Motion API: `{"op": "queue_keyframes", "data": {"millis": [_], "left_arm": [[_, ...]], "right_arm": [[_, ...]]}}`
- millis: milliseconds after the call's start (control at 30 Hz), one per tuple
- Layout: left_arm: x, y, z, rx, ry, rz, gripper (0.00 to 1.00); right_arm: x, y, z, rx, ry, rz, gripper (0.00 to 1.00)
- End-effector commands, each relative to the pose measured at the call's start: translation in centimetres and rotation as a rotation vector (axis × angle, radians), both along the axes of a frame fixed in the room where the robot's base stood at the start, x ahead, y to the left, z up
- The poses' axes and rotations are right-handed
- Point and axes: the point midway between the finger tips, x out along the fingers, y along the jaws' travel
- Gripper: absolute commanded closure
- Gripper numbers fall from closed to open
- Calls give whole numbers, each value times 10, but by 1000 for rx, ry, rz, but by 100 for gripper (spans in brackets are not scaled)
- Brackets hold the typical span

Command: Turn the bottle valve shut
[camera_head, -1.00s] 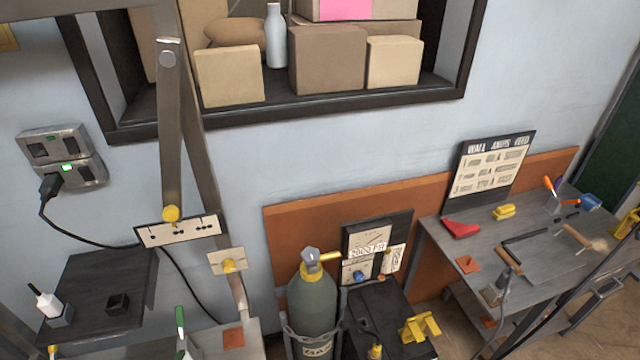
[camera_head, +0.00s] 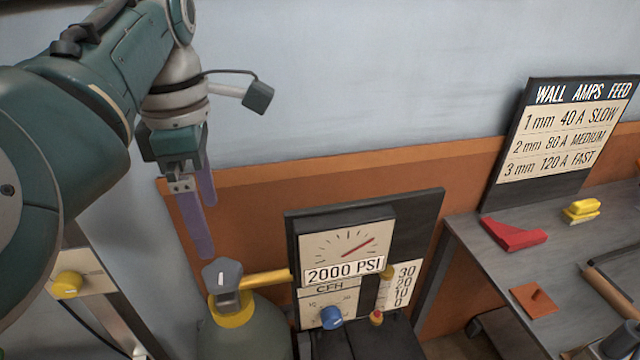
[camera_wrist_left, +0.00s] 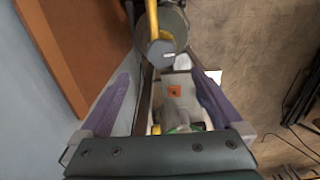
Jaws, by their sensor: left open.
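The gas bottle (camera_head: 243,338) is a grey-green cylinder at the bottom of the head view, with a yellow collar. Its valve knob (camera_head: 222,273) is grey and faceted and sits on top. It also shows in the left wrist view (camera_wrist_left: 160,52), beyond the fingers. My left gripper (camera_head: 208,228) is open and empty, pointing down, just above and left of the knob in the head view. Its two purple fingers show apart in the wrist view (camera_wrist_left: 165,88). No contact with the knob shows. My right gripper is in neither view now.
A yellow pipe (camera_head: 265,277) runs from the valve to a gauge panel (camera_head: 412,235) reading 2000 PSI, with a blue knob (camera_head: 331,317). A workbench (camera_head: 480,262) with a red piece (camera_head: 512,235) stands at the right. An orange board (camera_head: 262,215) lines the wall behind.

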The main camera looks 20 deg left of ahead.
Motion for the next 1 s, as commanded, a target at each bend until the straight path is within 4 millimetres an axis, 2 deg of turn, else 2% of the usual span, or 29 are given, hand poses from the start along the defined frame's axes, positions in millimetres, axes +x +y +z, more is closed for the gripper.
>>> {"op": "queue_keyframes", "data": {"millis": [167,400,533,700,933,1000], "left_arm": [[-1,0,-22,-1,6,7,0],[-1,0,-69,0,4,5,0],[0,0,-88,-1,3,4,0],[0,0,-97,-1,1,6,0],[0,0,-97,0,0,5,0],[0,0,-97,0,0,5,6]], "right_arm": [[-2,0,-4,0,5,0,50],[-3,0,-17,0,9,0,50],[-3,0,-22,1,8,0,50],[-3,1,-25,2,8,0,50],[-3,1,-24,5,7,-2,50],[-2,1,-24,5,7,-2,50]]}}
